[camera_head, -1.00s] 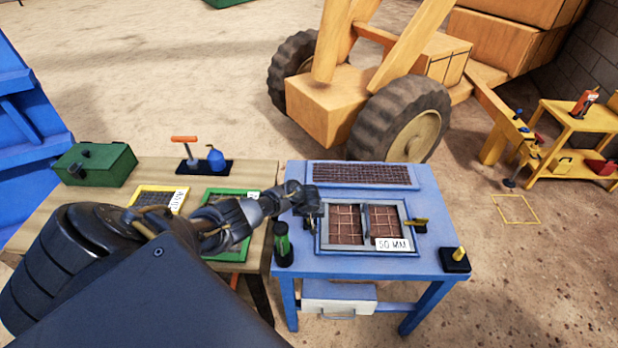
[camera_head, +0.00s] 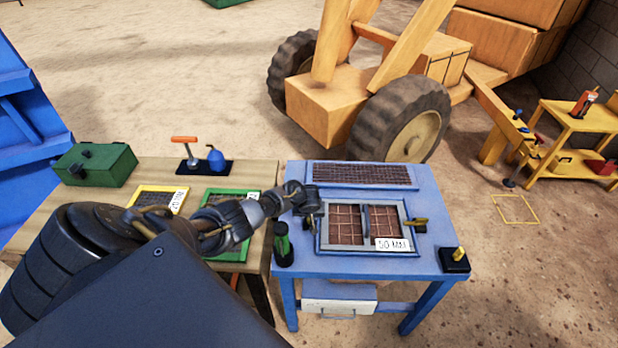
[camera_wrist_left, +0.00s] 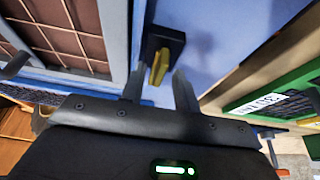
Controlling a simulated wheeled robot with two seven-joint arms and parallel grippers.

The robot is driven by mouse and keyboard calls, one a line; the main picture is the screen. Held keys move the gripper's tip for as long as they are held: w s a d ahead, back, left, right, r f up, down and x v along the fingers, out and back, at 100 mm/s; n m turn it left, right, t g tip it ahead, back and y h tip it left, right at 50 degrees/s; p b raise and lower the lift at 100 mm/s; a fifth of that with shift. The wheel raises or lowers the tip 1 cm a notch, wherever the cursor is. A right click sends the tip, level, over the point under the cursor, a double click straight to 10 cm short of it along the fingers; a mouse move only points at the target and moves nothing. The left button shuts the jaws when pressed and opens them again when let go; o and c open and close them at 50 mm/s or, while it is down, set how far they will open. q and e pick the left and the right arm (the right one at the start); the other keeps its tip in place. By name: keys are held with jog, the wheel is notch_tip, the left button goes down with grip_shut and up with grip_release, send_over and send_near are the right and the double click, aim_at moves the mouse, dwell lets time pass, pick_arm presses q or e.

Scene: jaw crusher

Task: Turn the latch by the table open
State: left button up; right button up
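The blue table (camera_head: 360,262) carries a grey-framed 50 MM screen (camera_head: 345,222). In the wrist view a latch with a yellow handle (camera_wrist_left: 159,66) on a black base (camera_wrist_left: 165,42) sits on the blue tabletop beside the screen frame. My left gripper (camera_wrist_left: 160,85) is open, with one finger on each side of the handle's near end. I cannot tell whether the fingers touch it. In the head view my left gripper (camera_head: 310,212) is over the screen's left edge and hides this latch. Another yellow latch (camera_head: 418,225) is at the screen's right edge. My right gripper is not in view.
A green-and-black cylinder (camera_head: 283,246) stands on the table's left front, close to my left arm. A black block with a yellow peg (camera_head: 455,260) is at the right corner. A wooden table (camera_head: 110,210) with framed screens adjoins on the left. The tabletop right of the screen is mostly clear.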

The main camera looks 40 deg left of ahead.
pick_arm(q)
jog(key=shift+r, duration=0.1)
jog(key=v, duration=1)
jog(key=shift+r, duration=0.3)
jog(key=shift+d, duration=0.1)
